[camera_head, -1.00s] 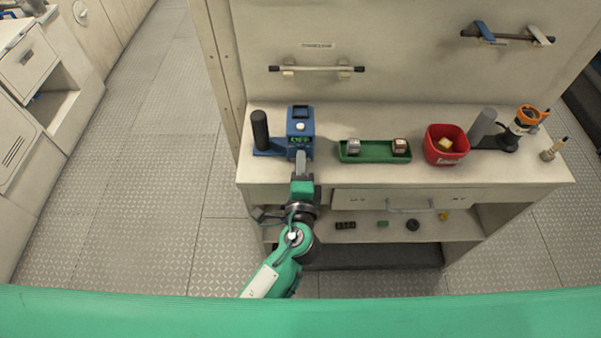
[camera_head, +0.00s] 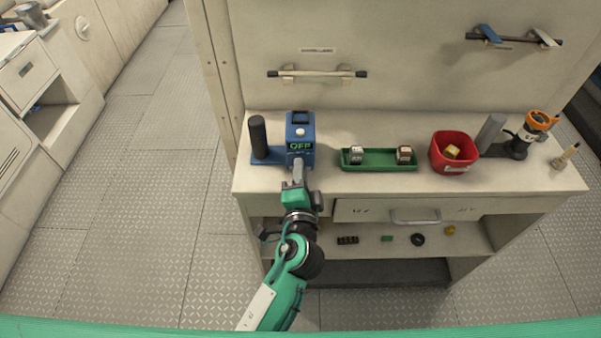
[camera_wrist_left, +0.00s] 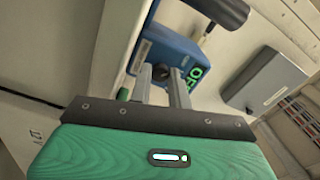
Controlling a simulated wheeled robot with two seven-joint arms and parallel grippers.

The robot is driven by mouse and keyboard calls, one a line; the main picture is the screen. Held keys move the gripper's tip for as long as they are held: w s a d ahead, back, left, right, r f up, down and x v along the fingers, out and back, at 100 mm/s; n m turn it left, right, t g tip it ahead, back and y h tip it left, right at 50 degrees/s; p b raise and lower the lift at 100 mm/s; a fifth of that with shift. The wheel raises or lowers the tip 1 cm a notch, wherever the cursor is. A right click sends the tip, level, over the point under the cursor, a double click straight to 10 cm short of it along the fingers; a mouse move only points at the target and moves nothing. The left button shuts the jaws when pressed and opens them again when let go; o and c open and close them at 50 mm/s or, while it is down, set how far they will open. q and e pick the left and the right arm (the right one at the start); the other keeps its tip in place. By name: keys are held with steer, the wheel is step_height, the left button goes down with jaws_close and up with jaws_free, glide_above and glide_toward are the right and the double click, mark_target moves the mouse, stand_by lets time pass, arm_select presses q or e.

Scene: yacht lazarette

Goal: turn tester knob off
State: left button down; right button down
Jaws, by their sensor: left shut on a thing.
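The blue tester (camera_head: 301,126) stands at the left end of the bench top, with a white button on top and a green display that reads OFF (camera_head: 300,147). It also shows in the left wrist view (camera_wrist_left: 172,48), where the green letters are partly cut off by a finger. My left gripper (camera_head: 298,166) reaches the tester's front from below, and its fingers (camera_wrist_left: 160,75) are shut on the tester knob. My right gripper is not in view.
A black cylinder (camera_head: 258,136) stands just left of the tester. To the right are a green tray (camera_head: 380,166) with two small blocks, a red bin (camera_head: 439,152) and an orange-topped tool (camera_head: 527,135). A drawer handle (camera_head: 415,217) is below, above a shelf with small parts.

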arm_select(q)
steer(key=c, duration=1.6)
jaws_free()
